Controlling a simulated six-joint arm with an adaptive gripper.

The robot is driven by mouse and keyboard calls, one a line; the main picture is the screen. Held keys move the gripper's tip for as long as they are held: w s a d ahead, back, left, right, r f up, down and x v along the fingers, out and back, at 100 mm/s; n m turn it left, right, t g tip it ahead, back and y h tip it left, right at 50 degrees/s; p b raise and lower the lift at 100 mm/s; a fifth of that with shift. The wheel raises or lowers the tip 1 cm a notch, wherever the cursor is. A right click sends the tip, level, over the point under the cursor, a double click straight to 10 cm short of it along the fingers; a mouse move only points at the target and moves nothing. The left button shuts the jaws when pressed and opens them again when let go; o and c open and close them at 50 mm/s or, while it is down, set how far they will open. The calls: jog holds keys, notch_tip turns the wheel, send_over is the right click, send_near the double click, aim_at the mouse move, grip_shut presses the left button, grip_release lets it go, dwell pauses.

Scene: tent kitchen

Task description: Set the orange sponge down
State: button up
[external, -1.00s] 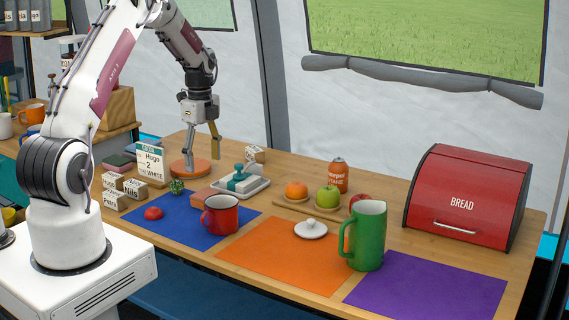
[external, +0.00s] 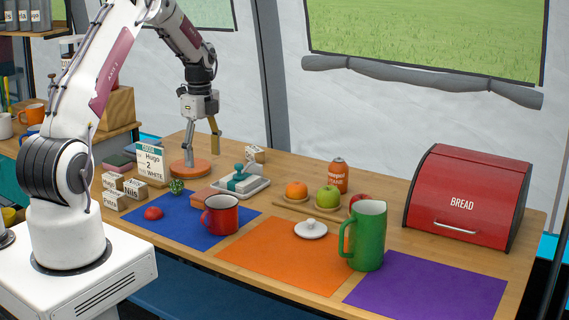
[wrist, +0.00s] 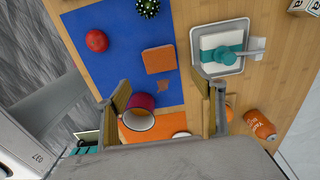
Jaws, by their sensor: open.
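The orange sponge (external: 207,197) is a flat block lying on the blue mat (external: 178,223), partly hidden by the red mug in the external view. My gripper (external: 202,148) is open and empty above the table, behind the blue mat in the external view. In the wrist view my gripper (wrist: 164,88) has its two fingers wide apart, with the sponge beyond the fingertips and clear of both.
The red mug (external: 222,215) stands close to the sponge. A butter dish (external: 240,183) is behind it, and a red tomato (external: 153,213) and small cactus (external: 177,186) are to the left. A green pitcher (external: 368,240) stands right. The purple mat (external: 430,288) is clear.

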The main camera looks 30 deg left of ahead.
jog(key=s+d+r+n+t, duration=0.1)
jog(key=s+d+r+n, duration=0.3)
jog(key=s+r, duration=0.45)
jog(key=s+d+r+n+t, duration=0.2)
jog(key=s+d+r+n, duration=0.25)
jog(key=r, duration=0.75)
jog(key=s+d+r+n+t, duration=0.1)
jog(key=s+n, duration=0.3)
jog(key=s, duration=0.6)
jog(key=s+d+r+n+t, duration=0.1)
jog(key=s+d+n, duration=0.3)
jog(key=s, duration=0.6)
jog(key=shift+s+d+r+n+t, duration=0.15)
jog(key=shift+s+r+n+t, duration=0.2)
jog(key=shift+r+n, duration=0.3)
